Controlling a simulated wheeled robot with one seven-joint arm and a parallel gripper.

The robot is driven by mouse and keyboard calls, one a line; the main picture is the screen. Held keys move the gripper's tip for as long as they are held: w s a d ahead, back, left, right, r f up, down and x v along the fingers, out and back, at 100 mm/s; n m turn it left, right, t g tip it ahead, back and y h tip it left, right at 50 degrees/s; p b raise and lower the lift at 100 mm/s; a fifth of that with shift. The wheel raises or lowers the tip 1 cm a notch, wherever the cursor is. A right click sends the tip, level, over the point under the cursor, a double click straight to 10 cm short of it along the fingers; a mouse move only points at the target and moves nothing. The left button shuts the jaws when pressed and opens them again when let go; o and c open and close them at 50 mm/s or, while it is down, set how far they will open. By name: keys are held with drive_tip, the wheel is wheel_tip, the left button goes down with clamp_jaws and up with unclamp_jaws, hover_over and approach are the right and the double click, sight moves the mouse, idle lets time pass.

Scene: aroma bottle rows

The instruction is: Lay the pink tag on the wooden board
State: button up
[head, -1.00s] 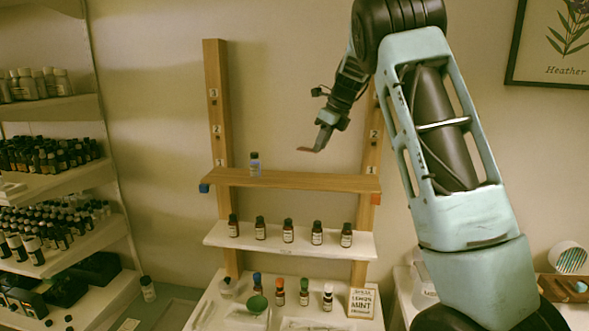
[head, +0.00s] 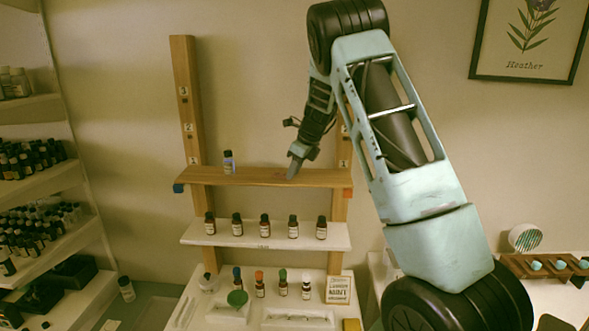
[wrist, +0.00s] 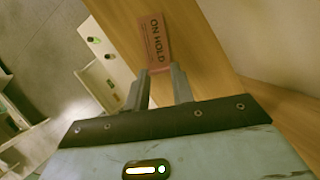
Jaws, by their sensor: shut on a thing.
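The pink tag (wrist: 155,40), printed "ON HOLD", is at my fingertips in the wrist view. My gripper (wrist: 162,76) is shut on its near end, and the tag reaches out beyond the fingers. Behind the tag is the wooden board (wrist: 207,50). In the head view the wooden board (head: 225,178) is the upper shelf between two uprights. My gripper (head: 292,174) points down at the board's right half, very close to its top. The tag is hard to make out there, and I cannot tell whether it touches the board.
A bottle with a bluish label (head: 229,162) stands on the board's left part. A white shelf (head: 265,235) below holds several dark bottles. The board's middle is clear.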

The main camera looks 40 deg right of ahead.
drive_tip(key=o, duration=1)
drive_tip(key=shift+c, duration=0.2)
drive_tip(key=shift+r, duration=0.1)
